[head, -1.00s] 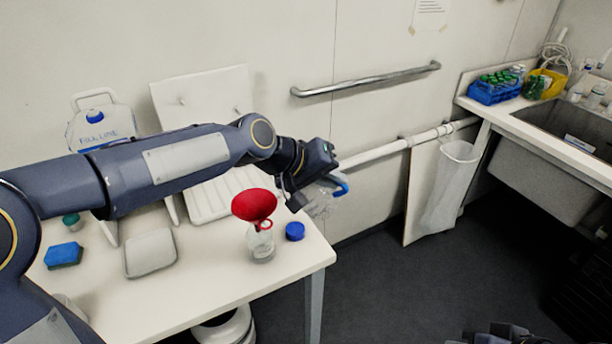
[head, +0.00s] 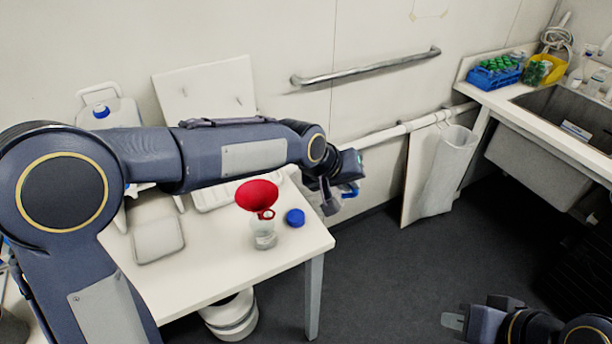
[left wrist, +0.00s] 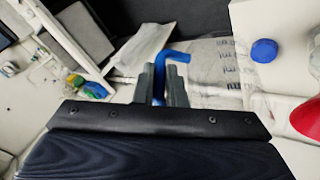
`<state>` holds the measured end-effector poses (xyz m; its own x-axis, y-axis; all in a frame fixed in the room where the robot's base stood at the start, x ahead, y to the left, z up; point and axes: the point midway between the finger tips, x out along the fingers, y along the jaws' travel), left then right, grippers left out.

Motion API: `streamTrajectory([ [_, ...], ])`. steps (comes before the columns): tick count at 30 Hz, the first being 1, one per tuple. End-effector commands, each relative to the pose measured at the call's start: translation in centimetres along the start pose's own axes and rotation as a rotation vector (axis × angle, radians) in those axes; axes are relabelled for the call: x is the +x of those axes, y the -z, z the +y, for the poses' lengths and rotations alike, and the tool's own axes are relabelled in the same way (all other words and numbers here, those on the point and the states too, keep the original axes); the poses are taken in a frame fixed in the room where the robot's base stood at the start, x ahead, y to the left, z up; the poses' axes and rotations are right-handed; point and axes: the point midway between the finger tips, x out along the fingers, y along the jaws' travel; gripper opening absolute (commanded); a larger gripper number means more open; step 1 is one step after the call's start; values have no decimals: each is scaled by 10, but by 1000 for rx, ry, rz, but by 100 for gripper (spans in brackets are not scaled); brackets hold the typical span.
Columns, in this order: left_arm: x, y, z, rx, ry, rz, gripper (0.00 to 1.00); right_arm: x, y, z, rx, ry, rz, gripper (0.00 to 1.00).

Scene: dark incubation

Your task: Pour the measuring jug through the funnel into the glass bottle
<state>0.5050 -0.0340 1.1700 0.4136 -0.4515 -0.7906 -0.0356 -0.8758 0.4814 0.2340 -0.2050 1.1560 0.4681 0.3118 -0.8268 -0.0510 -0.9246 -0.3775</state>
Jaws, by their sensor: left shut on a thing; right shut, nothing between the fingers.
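The red funnel (head: 258,194) sits in the mouth of the clear glass bottle (head: 263,233) near the right end of the white table. My left gripper (head: 332,200) is shut on the blue handle of the measuring jug (head: 349,190), off the table's right edge. In the left wrist view the jug's clear, marked wall (left wrist: 215,75) shows beyond the fingers (left wrist: 163,92), and the funnel (left wrist: 307,118) is at the right edge. The jug is mostly hidden behind the gripper in the head view. My right gripper (head: 468,320) is shut and empty at the lower right, over the floor.
A blue cap (head: 295,217) lies on the table beside the bottle. A grey pad (head: 158,240) lies left of it. A white container (head: 106,108) and a drying rack stand at the back. A sink bench (head: 520,115) is at the far right, with floor between.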

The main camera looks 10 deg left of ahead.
Motion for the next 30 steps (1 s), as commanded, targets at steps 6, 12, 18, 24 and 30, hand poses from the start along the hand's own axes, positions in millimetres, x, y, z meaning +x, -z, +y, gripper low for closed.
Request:
streamTrajectory([
  [6, 17, -7, 7, 40, 89, -9, 0, 0, 0, 0, 0, 0, 0, 0],
  [12, 18, -6, 7, 40, 99, -8, 0, 0, 0, 0, 0, 0, 1, 0],
  [18, 23, -9, 6, 52, 120, -13, 0, 1, 0, 0, 0, 0, 1, 0],
  [24, 44, -19, 1, 106, 244, -27, 0, 1, 0, 1, 0, 0, 1, 0],
  [30, 60, -26, -4, 149, 352, -37, 0, 1, 0, 1, 0, 0, 0, 0],
])
